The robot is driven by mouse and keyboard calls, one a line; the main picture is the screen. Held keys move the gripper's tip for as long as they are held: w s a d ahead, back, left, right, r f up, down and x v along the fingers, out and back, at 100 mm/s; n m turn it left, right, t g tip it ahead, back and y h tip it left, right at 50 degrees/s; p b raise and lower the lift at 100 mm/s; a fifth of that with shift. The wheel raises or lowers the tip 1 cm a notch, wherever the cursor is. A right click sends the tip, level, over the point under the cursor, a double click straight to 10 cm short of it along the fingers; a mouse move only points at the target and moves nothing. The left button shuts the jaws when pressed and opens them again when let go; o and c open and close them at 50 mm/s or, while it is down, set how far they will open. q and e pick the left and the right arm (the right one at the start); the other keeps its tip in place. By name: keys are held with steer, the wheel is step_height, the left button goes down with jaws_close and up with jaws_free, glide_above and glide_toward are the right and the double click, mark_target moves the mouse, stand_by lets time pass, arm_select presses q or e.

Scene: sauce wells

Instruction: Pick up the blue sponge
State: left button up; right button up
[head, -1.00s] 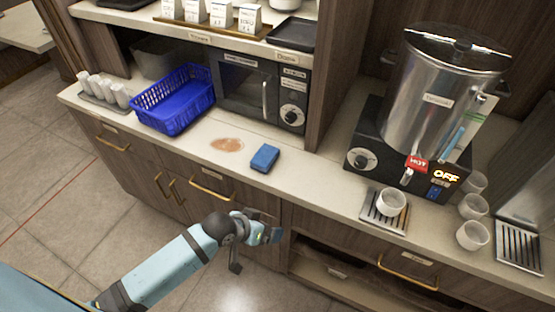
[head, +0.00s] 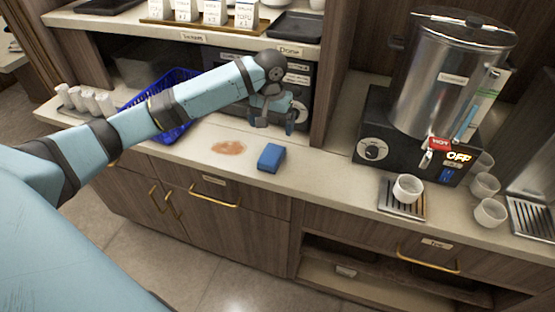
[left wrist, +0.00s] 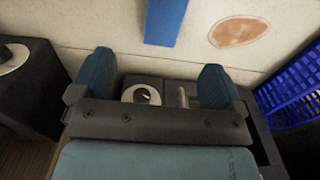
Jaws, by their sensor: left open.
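The blue sponge (head: 271,158) lies on the pale counter, to the right of an orange-brown stain (head: 228,148). In the left wrist view the sponge (left wrist: 165,20) shows at the top edge, partly cut off, with the stain (left wrist: 238,31) to its right. My left gripper (head: 270,124) is above the counter in front of the microwave, behind the sponge in the head view and apart from it. In the left wrist view its two blue-padded fingers (left wrist: 157,82) are spread with nothing between them. My right gripper is not in view.
A blue basket (head: 180,131) stands left of the stain, partly hidden by my arm. A microwave (head: 300,75) is behind my left gripper. A steel urn (head: 445,80) and white cups (head: 407,188) are at right.

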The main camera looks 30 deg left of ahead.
mark_target(270, 156)
arm_select(q)
step_height(270, 156, down, 8)
steer(key=shift+f, duration=0.1)
steer(key=shift+a+f, duration=0.2)
steer(key=shift+f, duration=1.15)
steer(key=shift+a+f, duration=0.15)
steer(key=shift+f, duration=1.2)
steer(key=c, duration=1)
steer(key=shift+r, duration=0.1)
step_height(270, 156, up, 20)
steer(key=o, duration=0.3)
steer(key=shift+p, duration=0.3)
steer(key=shift+c, duration=1.2)
